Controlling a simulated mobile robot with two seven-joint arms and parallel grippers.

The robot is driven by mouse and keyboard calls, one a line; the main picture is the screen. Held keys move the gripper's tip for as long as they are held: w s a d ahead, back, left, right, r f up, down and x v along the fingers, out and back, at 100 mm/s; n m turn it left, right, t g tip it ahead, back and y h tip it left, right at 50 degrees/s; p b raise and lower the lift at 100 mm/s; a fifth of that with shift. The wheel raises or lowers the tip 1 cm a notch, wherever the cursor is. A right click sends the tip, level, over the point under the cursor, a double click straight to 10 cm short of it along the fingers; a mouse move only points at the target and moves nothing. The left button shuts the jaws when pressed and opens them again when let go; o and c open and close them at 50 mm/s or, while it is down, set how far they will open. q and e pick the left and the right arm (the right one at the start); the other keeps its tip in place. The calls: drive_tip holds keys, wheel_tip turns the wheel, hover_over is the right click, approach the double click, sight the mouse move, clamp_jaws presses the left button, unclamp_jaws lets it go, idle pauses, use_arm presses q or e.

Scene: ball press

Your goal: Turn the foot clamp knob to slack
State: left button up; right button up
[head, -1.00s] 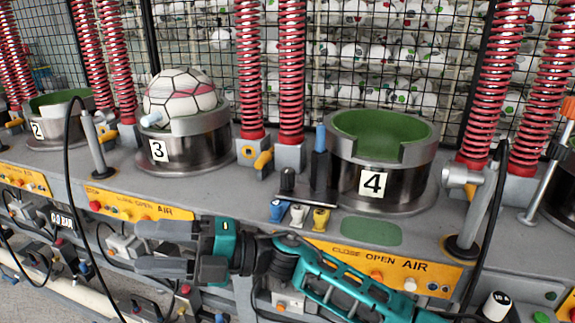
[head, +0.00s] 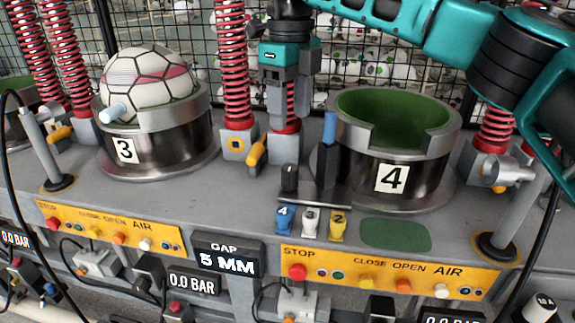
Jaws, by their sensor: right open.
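A small black knob (head: 289,180) stands upright on a thin metal plate (head: 318,198) in front of press station 4, beside a dark post with a blue tip (head: 329,150). I take it for the foot clamp knob; no label on it can be read. A pale mark shows on its top, but I cannot read its setting. My right gripper (head: 289,118) hangs fingers down behind and above the knob, in front of a red spring. It is open and empty, with its fingers apart, and does not touch the knob. My left gripper is not in view.
The green-lined cup of station 4 (head: 391,187) stands right of the post. Station 3 (head: 160,150) at left holds a ball (head: 150,80). Red springs and a wire mesh stand behind. The ledge between the stations has little free room.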

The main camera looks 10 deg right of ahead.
sight(290, 167)
wheel_tip(290, 167, down, 13)
drive_tip(key=shift+s+r+b, duration=0.1)
drive_tip(key=shift+b, duration=0.25)
drive_tip(key=c, duration=1)
drive_tip(key=shift+c, duration=0.2)
